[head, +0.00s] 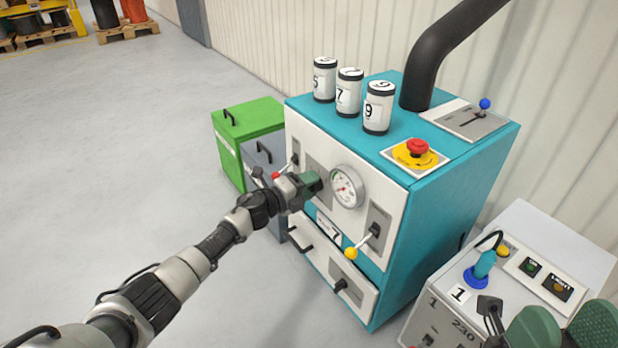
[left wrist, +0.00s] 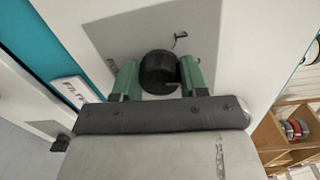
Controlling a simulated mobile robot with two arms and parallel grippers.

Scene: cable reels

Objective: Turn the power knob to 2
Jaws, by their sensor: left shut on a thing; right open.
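A round black knob (left wrist: 158,72) sits on a grey plate on the white machine front in the left wrist view. It is taken to be the power knob; no name label shows. My left gripper (head: 312,184) has its green fingers on both sides of the knob and is shut on it; the fingertips also show in the left wrist view (left wrist: 160,80). In the head view the gripper hides the knob. A small dark mark (left wrist: 180,37) lies on the plate above the knob, too unclear to read. My right gripper (head: 566,334) is open at the bottom right.
The teal machine (head: 455,210) carries a round gauge (head: 347,187), a yellow-tipped lever (head: 352,253), a red stop button (head: 417,147) and several numbered canisters (head: 378,108). A white control box (head: 545,235) stands at right.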

